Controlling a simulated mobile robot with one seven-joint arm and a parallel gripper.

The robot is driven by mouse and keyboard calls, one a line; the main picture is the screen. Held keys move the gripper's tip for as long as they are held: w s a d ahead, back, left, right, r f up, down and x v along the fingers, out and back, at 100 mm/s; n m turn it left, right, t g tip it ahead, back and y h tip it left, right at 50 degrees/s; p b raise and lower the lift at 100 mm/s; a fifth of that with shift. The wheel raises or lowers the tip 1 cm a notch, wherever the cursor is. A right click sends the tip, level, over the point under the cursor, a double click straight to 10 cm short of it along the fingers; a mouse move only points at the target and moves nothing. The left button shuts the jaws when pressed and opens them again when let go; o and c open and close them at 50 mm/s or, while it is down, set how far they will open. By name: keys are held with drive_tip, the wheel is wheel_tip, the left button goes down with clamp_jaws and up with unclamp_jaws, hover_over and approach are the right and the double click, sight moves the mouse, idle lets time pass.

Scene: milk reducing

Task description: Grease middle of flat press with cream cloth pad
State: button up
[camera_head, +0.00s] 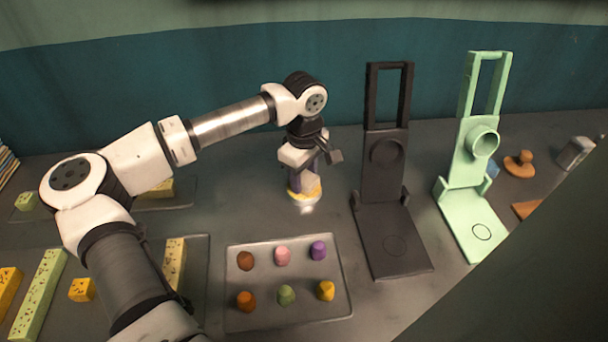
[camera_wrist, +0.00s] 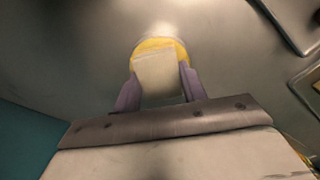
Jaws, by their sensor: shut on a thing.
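My gripper (camera_head: 304,172) points down near the back middle of the counter, left of the presses. In the wrist view its purple fingers (camera_wrist: 158,88) are shut on the cream cloth pad (camera_wrist: 158,76). The pad is over a round yellow thing (camera_head: 304,194), which also shows past the pad in the wrist view (camera_wrist: 178,45); I cannot tell if they touch. The black press (camera_head: 395,258) stands open to the right, with a flat disc on its upright and a circle marked on its base. The green press (camera_head: 468,215) has a protruding round cup and a similar circle.
A grey tray (camera_head: 288,322) with several small coloured plugs lies in front of my gripper. Yellow speckled blocks (camera_head: 40,290) lie on trays at left. A brown knobbed stamp (camera_head: 519,164) and a grey block (camera_head: 575,153) are at far right. Bare counter separates gripper and black press.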

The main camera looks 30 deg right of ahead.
sight(304, 177)
idle(0.4)
drive_tip(key=shift+r+p, duration=1.55)
drive_tip(key=shift+r, duration=1.9)
wheel_tip(304, 177, down, 4)
drive_tip(key=b, duration=0.4)
drive_tip(key=shift+f, duration=0.25)
drive_tip(key=shift+s+r, duration=0.15)
drive_tip(key=shift+r, duration=0.05)
